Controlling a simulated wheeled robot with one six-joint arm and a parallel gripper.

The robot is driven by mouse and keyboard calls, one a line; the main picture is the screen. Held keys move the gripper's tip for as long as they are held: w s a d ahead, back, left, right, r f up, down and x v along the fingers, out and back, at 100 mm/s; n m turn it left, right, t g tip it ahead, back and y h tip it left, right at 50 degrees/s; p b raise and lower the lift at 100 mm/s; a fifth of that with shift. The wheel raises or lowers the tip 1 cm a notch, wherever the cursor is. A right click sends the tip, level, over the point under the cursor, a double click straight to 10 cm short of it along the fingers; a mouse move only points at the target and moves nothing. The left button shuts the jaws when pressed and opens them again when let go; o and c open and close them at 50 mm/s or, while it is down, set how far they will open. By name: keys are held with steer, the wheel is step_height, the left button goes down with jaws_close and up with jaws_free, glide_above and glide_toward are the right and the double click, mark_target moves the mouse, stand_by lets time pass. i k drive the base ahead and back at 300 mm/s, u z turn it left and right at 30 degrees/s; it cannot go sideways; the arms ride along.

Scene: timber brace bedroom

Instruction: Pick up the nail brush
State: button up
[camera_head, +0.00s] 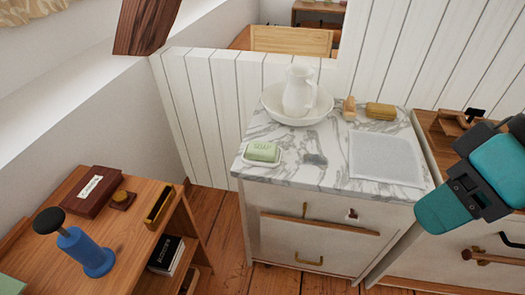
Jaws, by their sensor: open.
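A small oblong tan-brown piece (380,111), which looks like the nail brush, lies at the back of the marble-topped washstand (325,145). A smaller wooden piece (348,108) stands just left of it; I cannot make out its details, nor see bristles clearly on either. My gripper (472,187), dark with teal parts, is at the right, in front of and to the right of the washstand top. It is open and apart from both pieces. I see nothing held in it.
A white jug (299,91) in a basin (271,101), green soap (263,152) on a dish and a pale cloth (386,160) share the marble top. A wooden table (130,237) with a blue cylinder (85,251) stands left. A dark wooden beam (146,25) hangs above.

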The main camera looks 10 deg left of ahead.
mark_target(349, 107)
steer(key=k, duration=0.4)
steer(key=z, duration=0.65)
steer(key=i, duration=0.9)
steer(key=u, duration=0.6)
steer(key=i, duration=0.55)
steer(key=u, duration=0.45)
